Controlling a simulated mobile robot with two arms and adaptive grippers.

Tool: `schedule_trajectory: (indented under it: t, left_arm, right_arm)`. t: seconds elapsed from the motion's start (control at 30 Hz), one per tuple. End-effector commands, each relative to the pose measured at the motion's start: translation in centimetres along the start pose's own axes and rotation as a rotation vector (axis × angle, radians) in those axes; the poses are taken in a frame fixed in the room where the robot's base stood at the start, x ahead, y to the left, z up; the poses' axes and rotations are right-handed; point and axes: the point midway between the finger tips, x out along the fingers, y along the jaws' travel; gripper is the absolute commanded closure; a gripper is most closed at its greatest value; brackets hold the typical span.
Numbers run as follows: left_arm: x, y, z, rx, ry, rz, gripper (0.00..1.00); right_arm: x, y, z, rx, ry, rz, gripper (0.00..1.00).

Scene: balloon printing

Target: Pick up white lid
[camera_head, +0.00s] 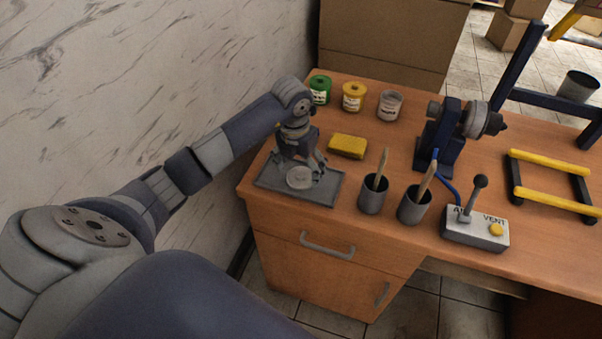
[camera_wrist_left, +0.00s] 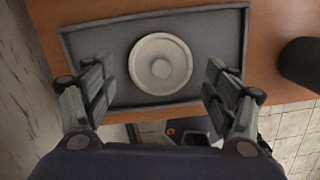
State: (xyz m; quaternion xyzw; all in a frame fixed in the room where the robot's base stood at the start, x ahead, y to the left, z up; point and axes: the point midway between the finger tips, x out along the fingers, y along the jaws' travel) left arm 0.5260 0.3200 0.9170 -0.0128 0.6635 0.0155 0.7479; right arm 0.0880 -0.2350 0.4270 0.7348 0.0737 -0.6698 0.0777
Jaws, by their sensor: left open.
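The white lid (camera_head: 299,178) is a round disc with a small raised knob, lying flat on a grey tray (camera_head: 325,194) at the left end of the desk. In the left wrist view, the lid (camera_wrist_left: 160,64) sits near the middle of the tray (camera_wrist_left: 85,42), ahead of and between my fingers. My left gripper (camera_head: 300,168) is above the tray, pointing down. In the wrist view my left gripper (camera_wrist_left: 158,88) is open, with its fingers apart on either side and nothing between them held. My right gripper is not in view.
Behind the tray stand a green jar (camera_head: 320,90), a yellow jar (camera_head: 354,97) and a white jar (camera_head: 390,105). A yellow sponge (camera_head: 347,146) lies near the tray. Two dark cups (camera_head: 372,195) with brushes, a blue machine (camera_head: 445,140) and a lever box (camera_head: 476,228) stand to the right.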

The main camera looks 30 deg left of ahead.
Motion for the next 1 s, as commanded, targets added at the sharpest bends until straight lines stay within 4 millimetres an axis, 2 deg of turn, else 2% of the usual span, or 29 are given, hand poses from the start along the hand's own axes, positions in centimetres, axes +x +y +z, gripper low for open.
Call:
schedule_trajectory:
  t: [0.17, 0.4, 0.47, 0.57, 1.0]
  left_arm:
    - [1.6, -0.1, 0.0, 0.0, 0.0, -0.002, 0.21]
    - [1.8, -0.1, 0.1, 0.001, -0.002, -0.001, 0.21]
    - [1.8, -0.1, 0.1, 0.001, -0.002, -0.001, 0.33]
    - [1.8, -0.1, 0.1, 0.001, -0.002, -0.001, 0.45]
    - [1.6, -0.1, 0.1, 0.001, -0.003, -0.001, 0.48]
  right_arm:
    - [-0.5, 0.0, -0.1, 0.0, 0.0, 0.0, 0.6]
    - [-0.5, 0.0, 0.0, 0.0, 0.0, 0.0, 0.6]
    - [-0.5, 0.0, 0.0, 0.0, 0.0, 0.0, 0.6]
    - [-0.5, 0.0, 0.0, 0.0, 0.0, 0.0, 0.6]
    - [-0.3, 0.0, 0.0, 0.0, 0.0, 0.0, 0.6]
